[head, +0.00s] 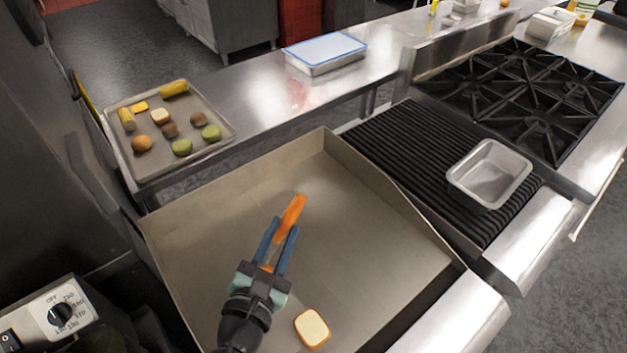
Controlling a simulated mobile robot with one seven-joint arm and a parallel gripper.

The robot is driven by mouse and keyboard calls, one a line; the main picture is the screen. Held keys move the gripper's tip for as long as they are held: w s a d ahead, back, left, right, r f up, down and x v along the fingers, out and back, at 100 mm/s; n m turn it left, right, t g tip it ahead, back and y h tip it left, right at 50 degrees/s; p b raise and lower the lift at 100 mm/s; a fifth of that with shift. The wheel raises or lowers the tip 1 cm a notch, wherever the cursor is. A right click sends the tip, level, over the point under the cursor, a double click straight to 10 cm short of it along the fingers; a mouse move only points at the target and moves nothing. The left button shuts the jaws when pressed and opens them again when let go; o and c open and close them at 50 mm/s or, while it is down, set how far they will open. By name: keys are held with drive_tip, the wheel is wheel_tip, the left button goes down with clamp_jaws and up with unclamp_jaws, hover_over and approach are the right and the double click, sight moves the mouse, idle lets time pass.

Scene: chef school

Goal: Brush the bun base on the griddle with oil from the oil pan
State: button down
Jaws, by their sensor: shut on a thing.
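My gripper (279,246) is over the griddle, shut on an orange brush (291,213). The brush's orange end sticks out beyond the fingertips, toward the back of the griddle. A pale square bun base (312,328) with a brown edge lies on the griddle (384,248) near its front, to the right of my gripper and apart from it. A small metal pan (489,174), likely the oil pan, sits on the black grill to the right. I cannot make out any oil in it.
Raised walls edge the griddle's back and sides. A tray (222,128) with several food pieces stands at the back left. A blue-lidded container (325,51) is on the steel counter. The black ribbed grill (400,140) and a burner range (520,90) lie to the right.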

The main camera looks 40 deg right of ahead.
sight(268, 252)
drive_tip(key=shift+w+a+r+t, duration=0.2)
drive_tip(key=shift+w+a+t, duration=0.1)
drive_tip(key=shift+w+a, duration=0.2)
drive_tip(key=shift+w+a+r+t, duration=0.15)
drive_tip(key=shift+w+a+t, duration=0.2)
drive_tip(key=shift+a, duration=0.25)
drive_tip(key=shift+d+f+b, duration=0.1)
drive_tip(key=shift+f+b, duration=0.25)
drive_tip(key=shift+b, duration=0.35)
wheel_tip(268, 252, down, 5)
drive_tip(key=b, duration=0.5)
drive_tip(key=shift+f+n+b, duration=0.3)
drive_tip(key=shift+f+b, duration=0.1)
drive_tip(key=shift+f, duration=0.35)
idle(0.6)
drive_tip(key=shift+r, duration=0.1)
wheel_tip(268, 252, up, 7)
drive_tip(key=p, duration=0.7)
drive_tip(key=shift+r, duration=0.15)
drive_tip(key=shift+f, duration=0.2)
idle(0.5)
